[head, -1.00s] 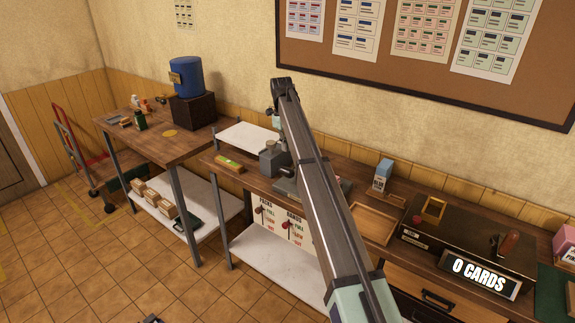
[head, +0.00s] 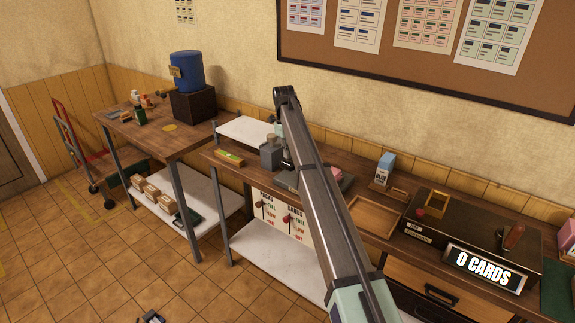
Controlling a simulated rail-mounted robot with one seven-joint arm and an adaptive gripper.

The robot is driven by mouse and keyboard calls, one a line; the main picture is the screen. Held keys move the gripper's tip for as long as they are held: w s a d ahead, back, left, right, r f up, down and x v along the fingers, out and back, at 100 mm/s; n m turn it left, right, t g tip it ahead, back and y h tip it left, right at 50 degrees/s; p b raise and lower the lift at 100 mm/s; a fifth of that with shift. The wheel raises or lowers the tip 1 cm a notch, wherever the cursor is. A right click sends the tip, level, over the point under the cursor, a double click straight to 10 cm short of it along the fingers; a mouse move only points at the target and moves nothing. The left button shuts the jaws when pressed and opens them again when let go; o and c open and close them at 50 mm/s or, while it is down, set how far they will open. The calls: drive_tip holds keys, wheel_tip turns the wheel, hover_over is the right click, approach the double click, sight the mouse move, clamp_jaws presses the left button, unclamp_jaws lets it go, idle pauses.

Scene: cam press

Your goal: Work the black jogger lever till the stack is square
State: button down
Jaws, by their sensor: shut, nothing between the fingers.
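The jogger stands on the middle bench, with a grey block (head: 270,154) at its left and a flat grey plate (head: 285,181) that runs behind my arm. A pink stack (head: 334,174) shows on its right side; I cannot tell how square it is. I cannot make out the black lever, which may be hidden by my arm. My arm rises from the lower right and bends at the top. My gripper (head: 287,160) shows only as a small dark part beside the grey block, shut and mostly hidden. Contact with the lever cannot be seen.
A yellow-green item (head: 229,157) lies left of the jogger. Right of my arm are a wooden tray (head: 372,216), a blue-and-white carton (head: 384,168) and a machine with a "0 CARDS" display (head: 483,274). A blue drum (head: 186,71) stands on the left table.

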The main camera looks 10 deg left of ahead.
sight(288, 161)
drive_tip(key=shift+f, duration=0.5)
drive_tip(key=shift+f, duration=0.1)
drive_tip(key=shift+f+b, duration=0.5)
drive_tip(key=shift+f, duration=1.65)
drive_tip(key=shift+w+a+r+p, duration=0.35)
drive_tip(key=shift+w+a+r, duration=0.15)
drive_tip(key=shift+w+a, duration=0.3)
drive_tip(key=shift+w+a+r, duration=0.1)
drive_tip(key=shift+w+a, duration=0.15)
